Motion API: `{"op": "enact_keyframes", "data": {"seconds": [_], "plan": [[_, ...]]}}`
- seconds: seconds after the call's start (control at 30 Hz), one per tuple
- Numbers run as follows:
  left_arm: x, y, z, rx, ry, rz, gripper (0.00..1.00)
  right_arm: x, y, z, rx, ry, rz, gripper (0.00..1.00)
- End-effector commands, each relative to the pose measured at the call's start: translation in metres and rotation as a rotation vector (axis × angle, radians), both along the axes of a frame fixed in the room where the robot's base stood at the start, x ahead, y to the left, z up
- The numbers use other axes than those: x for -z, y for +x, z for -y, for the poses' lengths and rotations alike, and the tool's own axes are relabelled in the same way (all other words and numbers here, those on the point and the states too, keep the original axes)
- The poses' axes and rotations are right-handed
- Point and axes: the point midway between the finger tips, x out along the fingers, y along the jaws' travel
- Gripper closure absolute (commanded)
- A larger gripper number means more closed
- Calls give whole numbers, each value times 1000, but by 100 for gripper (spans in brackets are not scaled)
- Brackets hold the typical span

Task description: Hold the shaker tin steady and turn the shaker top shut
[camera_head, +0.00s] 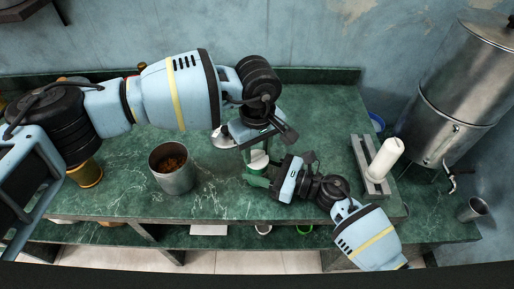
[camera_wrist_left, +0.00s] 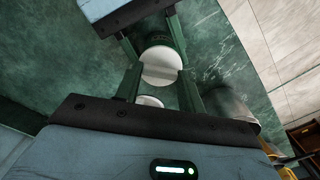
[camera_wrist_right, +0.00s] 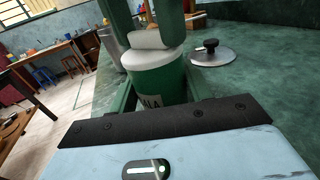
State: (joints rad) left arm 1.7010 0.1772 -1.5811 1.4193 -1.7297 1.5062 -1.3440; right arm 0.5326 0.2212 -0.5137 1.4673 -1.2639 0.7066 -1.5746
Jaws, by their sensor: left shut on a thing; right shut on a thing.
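My right gripper (camera_head: 257,175) comes in low from the right and is shut on the tin's body. My left gripper (camera_head: 257,150) reaches down from above and is shut on the shaker top, one finger on each side. The fingers hide parts of both, and I cannot tell how far the top is turned.
An open metal pot (camera_head: 173,182) with brown contents stands to the left. A metal lid with a black knob (camera_wrist_right: 211,52) lies near the tin. The front counter is mostly clear.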

Motion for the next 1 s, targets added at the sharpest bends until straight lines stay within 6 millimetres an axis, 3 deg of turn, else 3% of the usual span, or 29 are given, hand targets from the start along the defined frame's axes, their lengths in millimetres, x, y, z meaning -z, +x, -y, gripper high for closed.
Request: {"op": "enact_keyframes", "data": {"seconds": [0.33, 0.9, 0.93, 1.0], "plan": [[-1, 0, 0, 147, 0, 0, 84, 1, 0, 0, 1, -1, -1, 77], [-1, 0, 0, 175, 0, 0, 84, 1, 0, 0, 1, -1, -2, 77], [-1, 0, 0, 175, 0, 0, 57, 1, 0, 0, 1, -1, -2, 77], [-1, 0, 0, 175, 0, 0, 48, 1, 0, 0, 1, -1, -2, 77]]}}
